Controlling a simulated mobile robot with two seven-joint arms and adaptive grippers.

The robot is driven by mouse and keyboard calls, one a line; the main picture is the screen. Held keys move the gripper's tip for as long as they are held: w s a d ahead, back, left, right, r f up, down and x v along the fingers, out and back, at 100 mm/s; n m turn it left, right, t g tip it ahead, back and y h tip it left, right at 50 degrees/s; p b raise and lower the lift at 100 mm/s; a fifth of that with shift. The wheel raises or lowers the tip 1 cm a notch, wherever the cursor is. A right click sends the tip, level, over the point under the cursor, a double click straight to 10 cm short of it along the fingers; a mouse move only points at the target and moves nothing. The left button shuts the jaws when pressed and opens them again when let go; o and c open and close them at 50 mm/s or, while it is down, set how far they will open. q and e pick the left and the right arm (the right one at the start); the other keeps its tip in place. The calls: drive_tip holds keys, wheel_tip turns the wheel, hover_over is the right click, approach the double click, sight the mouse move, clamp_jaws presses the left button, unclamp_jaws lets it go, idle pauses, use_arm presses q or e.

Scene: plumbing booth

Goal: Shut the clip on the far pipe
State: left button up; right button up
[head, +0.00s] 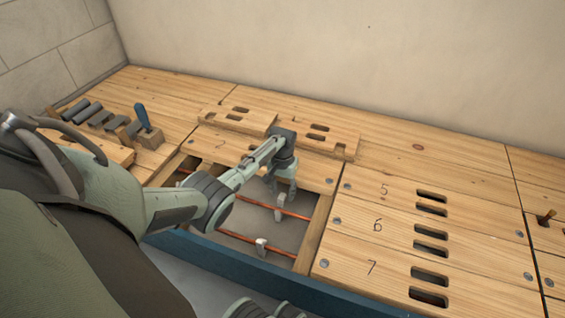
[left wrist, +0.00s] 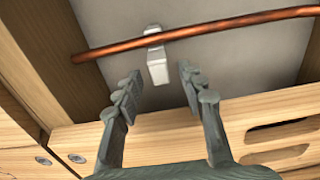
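The far copper pipe (head: 298,215) runs across the opening in the wooden floor. It also shows in the left wrist view (left wrist: 225,27), with a pale clip (left wrist: 157,62) on it. Whether this clip is open or shut, I cannot tell. My left gripper (head: 286,198) reaches down into the opening by the far pipe. In the left wrist view its fingers (left wrist: 160,88) are apart and empty, short of the clip, one to each side of it. In the head view the gripper hides the far clip.
A nearer copper pipe (head: 235,236) carries another pale clip (head: 261,247). A wooden joist (head: 314,236) bounds the opening on the right. Loose slotted boards (head: 330,137) lie behind it.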

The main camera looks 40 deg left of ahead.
use_arm(q)
drive_tip(key=shift+f, duration=0.15)
drive_tip(key=shift+c, duration=0.5)
clamp_jaws()
